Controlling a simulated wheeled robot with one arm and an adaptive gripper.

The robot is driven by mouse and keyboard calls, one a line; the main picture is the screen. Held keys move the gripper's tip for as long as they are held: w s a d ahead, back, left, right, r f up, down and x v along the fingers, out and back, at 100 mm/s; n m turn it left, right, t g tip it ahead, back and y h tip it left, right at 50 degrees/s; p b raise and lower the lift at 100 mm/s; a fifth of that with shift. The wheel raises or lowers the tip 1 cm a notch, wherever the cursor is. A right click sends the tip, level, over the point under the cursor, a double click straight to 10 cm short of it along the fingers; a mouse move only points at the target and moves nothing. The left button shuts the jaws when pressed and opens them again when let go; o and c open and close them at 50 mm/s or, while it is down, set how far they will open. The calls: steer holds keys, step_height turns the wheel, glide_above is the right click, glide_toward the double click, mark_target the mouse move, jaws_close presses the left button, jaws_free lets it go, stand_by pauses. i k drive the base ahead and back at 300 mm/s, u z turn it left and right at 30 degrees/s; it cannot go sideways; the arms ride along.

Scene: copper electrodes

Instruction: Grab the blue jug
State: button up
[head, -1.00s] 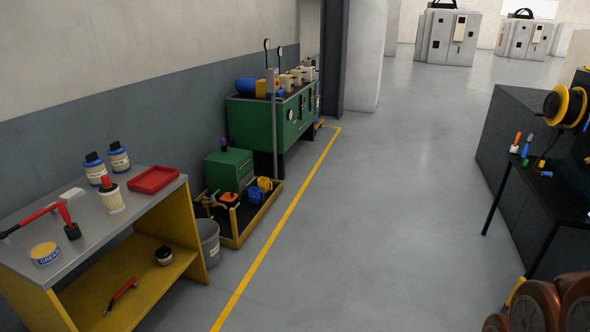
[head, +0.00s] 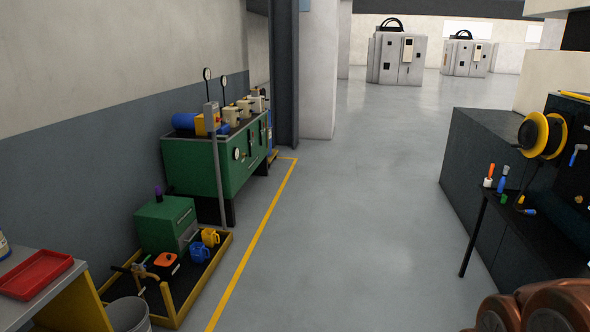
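The blue jug (head: 200,253) stands in a low yellow-rimmed tray (head: 205,285) on the floor at the lower left of the head view. A yellow jug (head: 210,237) stands just behind it, and an orange can (head: 166,262) is to its left. My gripper does not show in this view.
A bucket (head: 128,314) and workbench (head: 70,300) are nearer. The aisle floor right of the yellow line (head: 259,230) is clear. A black table (head: 503,208) is at right.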

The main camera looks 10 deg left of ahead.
mark_target(201, 253)
steer(key=u, duration=0.1)
steer(key=i, duration=1.7)
steer(key=u, duration=0.7)
steer(key=i, duration=1.85)
steer(key=u, duration=1.25)
steer(key=i, duration=1)
steer(key=u, duration=0.35)
